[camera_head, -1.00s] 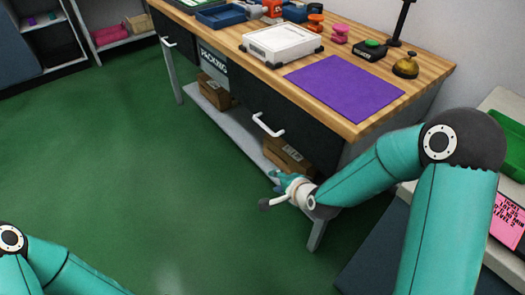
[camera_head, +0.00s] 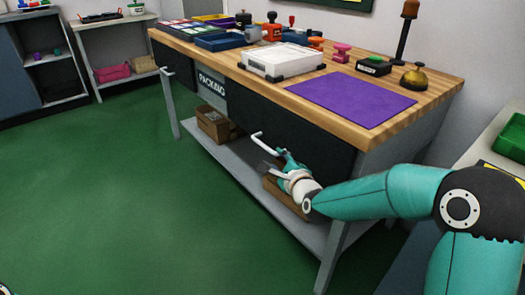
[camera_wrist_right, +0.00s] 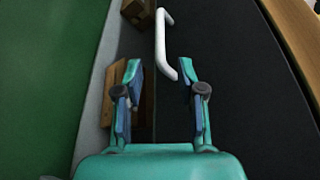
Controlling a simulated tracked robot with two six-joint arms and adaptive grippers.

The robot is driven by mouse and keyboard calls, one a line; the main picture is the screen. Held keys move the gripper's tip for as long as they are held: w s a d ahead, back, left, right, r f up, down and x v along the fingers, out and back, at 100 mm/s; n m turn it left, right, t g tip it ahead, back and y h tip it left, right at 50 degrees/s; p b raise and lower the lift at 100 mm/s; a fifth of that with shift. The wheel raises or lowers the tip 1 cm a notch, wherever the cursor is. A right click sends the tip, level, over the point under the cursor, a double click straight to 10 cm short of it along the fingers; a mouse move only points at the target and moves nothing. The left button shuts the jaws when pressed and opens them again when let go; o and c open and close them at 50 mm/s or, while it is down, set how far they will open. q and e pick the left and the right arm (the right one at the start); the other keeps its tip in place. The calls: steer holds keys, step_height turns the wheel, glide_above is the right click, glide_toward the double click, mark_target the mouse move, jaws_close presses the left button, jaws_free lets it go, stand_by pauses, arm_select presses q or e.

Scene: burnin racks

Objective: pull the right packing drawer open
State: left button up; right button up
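The right packing drawer (camera_head: 318,142) is a dark panel under the right part of the wooden bench, and its front looks flush with the bench. Its white bar handle (camera_head: 270,146) stands out from the front; it also shows in the right wrist view (camera_wrist_right: 162,42). My right gripper (camera_head: 276,162) is at the near end of the handle. In the right wrist view the gripper (camera_wrist_right: 160,72) is open, with the handle's near end between or just ahead of the fingertips. I cannot tell if they touch.
The wooden bench top (camera_head: 440,93) carries a purple mat (camera_head: 350,98), a white box (camera_head: 281,61) and a brass bell (camera_head: 414,79). Cardboard boxes (camera_head: 214,125) stand on the lower shelf (camera_head: 245,182). A bench leg (camera_head: 330,258) is near my right arm. Green floor at left is clear.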

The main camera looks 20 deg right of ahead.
mark_target(265, 148)
arm_select(q)
steer(key=shift+f+b, duration=0.55)
steer(key=shift+f, duration=0.1)
arm_select(e)
steer(key=x, duration=1)
steer(key=shift+w+f, duration=0.1)
steer(key=shift+w, duration=0.15)
jaws_close()
